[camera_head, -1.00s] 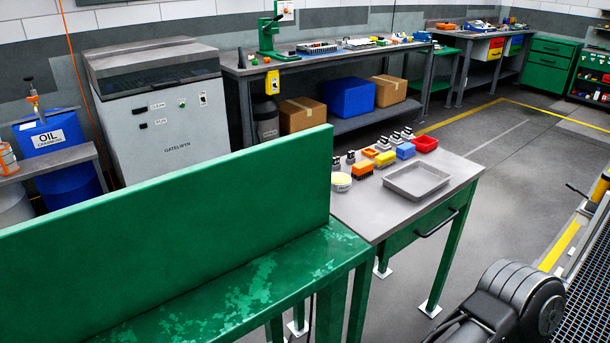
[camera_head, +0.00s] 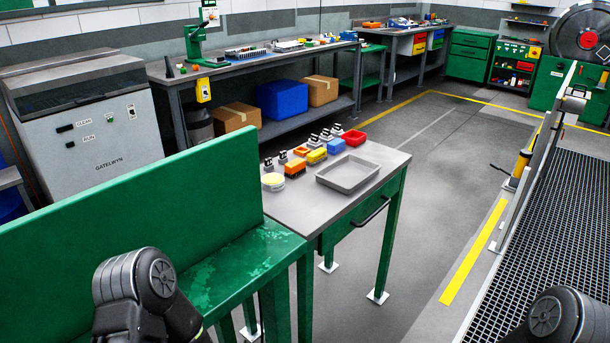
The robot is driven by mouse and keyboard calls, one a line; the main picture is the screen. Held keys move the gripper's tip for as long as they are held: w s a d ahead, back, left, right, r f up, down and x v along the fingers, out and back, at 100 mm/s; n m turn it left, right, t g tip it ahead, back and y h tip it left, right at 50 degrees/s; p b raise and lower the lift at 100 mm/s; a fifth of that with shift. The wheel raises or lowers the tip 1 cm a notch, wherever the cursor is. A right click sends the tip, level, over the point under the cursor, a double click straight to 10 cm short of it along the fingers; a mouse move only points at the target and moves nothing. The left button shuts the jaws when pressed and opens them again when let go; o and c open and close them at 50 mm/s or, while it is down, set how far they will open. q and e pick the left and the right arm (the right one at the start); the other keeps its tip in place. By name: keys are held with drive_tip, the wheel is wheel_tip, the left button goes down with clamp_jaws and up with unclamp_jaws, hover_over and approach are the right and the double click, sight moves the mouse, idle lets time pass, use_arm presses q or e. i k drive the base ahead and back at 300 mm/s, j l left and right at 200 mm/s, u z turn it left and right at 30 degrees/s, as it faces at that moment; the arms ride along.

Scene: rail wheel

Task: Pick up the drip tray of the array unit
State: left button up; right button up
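A shallow grey rectangular tray (camera_head: 348,173) lies on the grey top of a small green-legged table (camera_head: 300,212) in the middle of the view. It is empty and near the table's right side. I cannot tell whether it is the drip tray of the array unit. Several small blocks and probe-like items stand in a row behind it, including a yellow block (camera_head: 316,156), a blue block (camera_head: 336,147) and a red bin (camera_head: 354,138). Dark parts of my arms show at the bottom left and bottom right. Neither gripper is in view.
A green bench with a tall back panel (camera_head: 140,220) stands at the left, against the small table. A grey cabinet (camera_head: 100,135) and a long workbench (camera_head: 270,60) stand behind. Open floor (camera_head: 440,170) lies right of the table, then a railing and grating (camera_head: 560,220).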

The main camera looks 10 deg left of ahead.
sight(346, 173)
drive_tip(key=i+l+z, duration=0.15)
drive_tip(key=i+l, duration=0.15)
drive_tip(key=i+l+z, duration=0.15)
drive_tip(key=i, duration=0.4)
drive_tip(key=i+l+z, duration=0.15)
drive_tip(key=i, duration=0.25)
drive_tip(key=l, duration=0.1)
